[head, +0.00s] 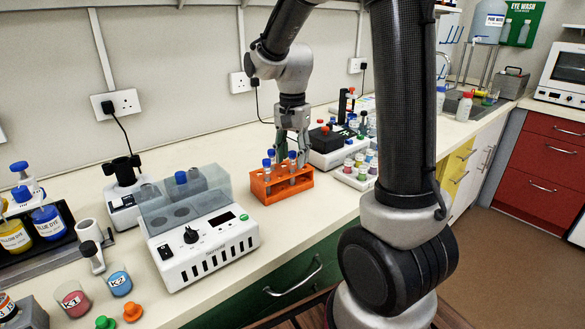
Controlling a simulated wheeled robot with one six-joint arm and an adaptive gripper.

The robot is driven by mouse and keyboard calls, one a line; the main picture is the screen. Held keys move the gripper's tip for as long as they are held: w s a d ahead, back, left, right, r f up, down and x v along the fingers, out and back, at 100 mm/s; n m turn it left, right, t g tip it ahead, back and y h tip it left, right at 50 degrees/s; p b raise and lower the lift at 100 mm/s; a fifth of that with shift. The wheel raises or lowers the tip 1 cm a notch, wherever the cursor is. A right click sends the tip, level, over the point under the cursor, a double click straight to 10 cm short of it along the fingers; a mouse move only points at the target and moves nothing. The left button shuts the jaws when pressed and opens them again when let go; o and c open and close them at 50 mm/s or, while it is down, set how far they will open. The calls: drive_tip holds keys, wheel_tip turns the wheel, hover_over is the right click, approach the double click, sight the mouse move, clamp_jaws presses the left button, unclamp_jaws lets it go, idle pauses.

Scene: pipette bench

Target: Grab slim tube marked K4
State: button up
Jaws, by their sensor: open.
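Several slim tubes with blue caps, such as this tube (267,172), stand upright in an orange rack (284,194) on the bench. Their labels are too small to read, so I cannot tell which is marked K4. My gripper (291,150) points down over the back of the rack, its fingers open around or just behind the tube tops. I cannot tell whether a finger touches a tube. The gripper hides part of the rack's back.
A white centrifuge (205,247) with a raised clear lid stands left of the rack. A dark-topped device (330,140) and a white rack of small capped vials (352,177) stand to the right. Beakers marked K-1 (73,299) and K-2 (119,282) stand front left.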

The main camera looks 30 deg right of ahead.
drive_tip(key=c, duration=0.9)
